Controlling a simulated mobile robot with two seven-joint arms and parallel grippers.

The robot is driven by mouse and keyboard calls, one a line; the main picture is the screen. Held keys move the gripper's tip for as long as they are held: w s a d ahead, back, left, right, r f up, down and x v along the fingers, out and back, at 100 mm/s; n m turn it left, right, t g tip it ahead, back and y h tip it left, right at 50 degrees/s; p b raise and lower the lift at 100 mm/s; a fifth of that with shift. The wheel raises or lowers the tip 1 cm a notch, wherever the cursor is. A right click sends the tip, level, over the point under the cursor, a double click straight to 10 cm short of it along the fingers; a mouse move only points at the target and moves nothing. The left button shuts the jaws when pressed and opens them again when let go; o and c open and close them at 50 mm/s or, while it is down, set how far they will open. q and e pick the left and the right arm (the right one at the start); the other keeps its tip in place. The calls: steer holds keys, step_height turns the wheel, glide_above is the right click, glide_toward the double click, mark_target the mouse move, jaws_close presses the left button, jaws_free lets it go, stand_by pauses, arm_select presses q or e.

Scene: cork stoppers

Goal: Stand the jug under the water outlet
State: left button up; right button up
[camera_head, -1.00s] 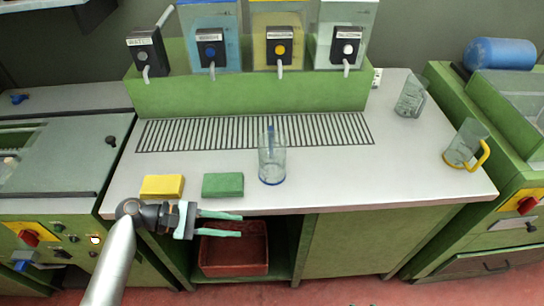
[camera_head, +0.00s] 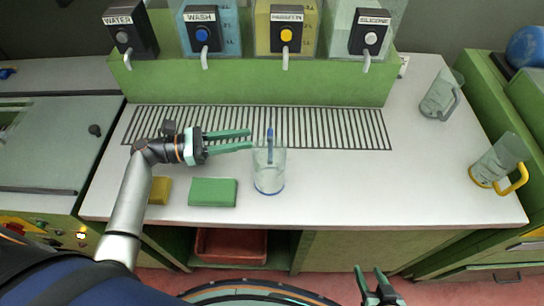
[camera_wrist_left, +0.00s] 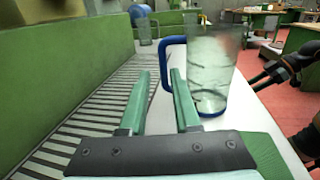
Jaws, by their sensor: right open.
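A clear jug with a blue base rim and blue handle (camera_head: 268,180) stands upright on the white counter, handle towards the drain grid. In the left wrist view the jug (camera_wrist_left: 210,70) stands ahead, its blue handle in line with the gap between my fingers. My left gripper (camera_head: 250,138) is open and empty, fingertips just left of the handle; its fingers also show in the left wrist view (camera_wrist_left: 160,90). The water outlet (camera_head: 127,60) hangs from the box labelled WATER at the far left, above the grid. My right gripper (camera_head: 369,270) is open and empty, below the counter's front edge in the picture.
The slotted drain grid (camera_head: 330,128) runs below the outlets. WASH (camera_head: 203,30) and two further outlets stand to the right. A green sponge (camera_head: 212,192) and a yellow sponge (camera_head: 158,190) lie at the front. A yellow-handled jug (camera_head: 497,160) and a grey-handled jug (camera_head: 440,95) stand right.

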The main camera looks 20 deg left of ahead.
mark_target(270, 159)
arm_select(q)
steer(key=b+x, duration=0.1)
steer(key=x, duration=0.4)
steer(key=shift+s, duration=0.1)
steer(key=b+x, duration=0.2)
steer(key=x, duration=0.3)
steer(key=shift+d, duration=0.25)
jaws_close()
stand_by(0.9)
